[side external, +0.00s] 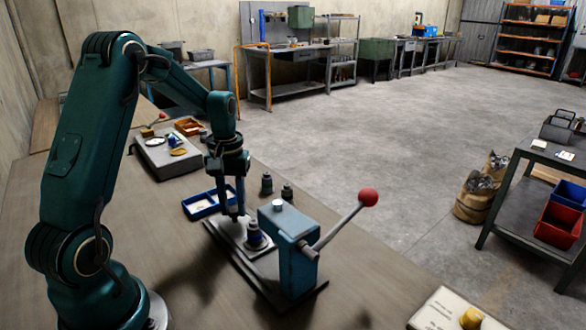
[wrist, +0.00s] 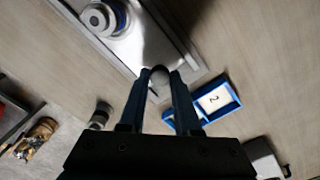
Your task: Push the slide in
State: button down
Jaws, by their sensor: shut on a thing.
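The slide (side external: 222,232) is a pale metal plate on a dark base in front of a blue lever machine (side external: 291,255). It also shows in the wrist view (wrist: 148,45). A small round part with a blue band (side external: 254,236) stands upright on the slide; its top shows in the wrist view (wrist: 101,18). My gripper (side external: 241,216) points down at the slide's outer end. In the wrist view, my gripper (wrist: 160,76) is shut on a rounded grey knob (wrist: 160,84) at the slide's edge. The slide's inner end is partly hidden by the machine.
The machine's lever with a red ball (side external: 368,197) sticks out to the right. A blue tray (side external: 201,206), marked 2 in the wrist view (wrist: 217,101), lies close by. Two dark small parts (side external: 267,183) stand behind.

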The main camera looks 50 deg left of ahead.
aim_at(254, 219)
jog(key=d, duration=0.8)
jog(key=shift+d, duration=0.15)
jog(key=c, duration=0.6)
grip_release()
jog(key=shift+r, duration=0.45)
notch_tip(254, 219, up, 4)
jog(key=shift+r, duration=0.1)
jog(key=shift+r, duration=0.1)
